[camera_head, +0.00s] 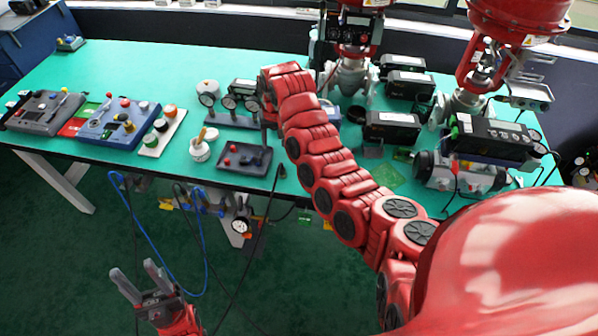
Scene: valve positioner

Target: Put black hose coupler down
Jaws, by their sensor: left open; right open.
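I cannot pick out the black hose coupler with certainty. A small dark piece (281,171) at the table's front edge, right of the black tray, is too small to identify. My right arm reaches in from the lower right over the green table (330,186). Its gripper (268,112) is at the arm's far end, beside the gauge stand, open and mostly hidden by the wrist; the fingers are hard to make out. My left gripper (142,282) is open and empty, low in front of the table over the floor.
A gauge stand (232,120) and a black tray (246,160) with red pieces are left of my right arm. Control boxes (120,124) lie further left. Valves (353,75) and black devices (392,127) crowd the right. Blue and black hoses (150,235) hang below the front edge.

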